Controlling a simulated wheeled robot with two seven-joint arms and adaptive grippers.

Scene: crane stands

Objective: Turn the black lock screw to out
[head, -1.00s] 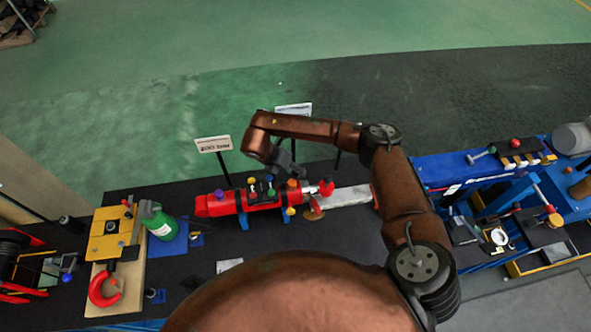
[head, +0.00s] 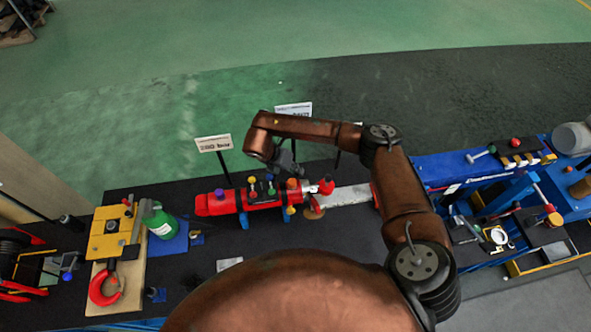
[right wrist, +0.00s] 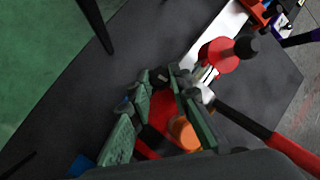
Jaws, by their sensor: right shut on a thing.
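The red cylinder unit (head: 222,206) lies on the black bench, with several coloured knobs on top. My right gripper (head: 287,166) is above its right half in the head view. In the right wrist view the right gripper (right wrist: 160,84) has its two green-grey fingers close around the small black lock screw (right wrist: 160,77), which shows between the fingertips. The gripper is shut on it. An orange knob (right wrist: 183,132) sits nearer the palm, and a red knob (right wrist: 218,56) stands beyond the fingers. The screw cannot be made out in the head view. My left gripper is not in view.
A white sign (head: 214,143) stands behind the red unit. At left are a green bottle (head: 160,224), a yellow plate (head: 111,232) and a red hook (head: 104,290). A blue machine (head: 490,205) fills the right side. A red-handled bar (right wrist: 265,130) passes beside the fingers.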

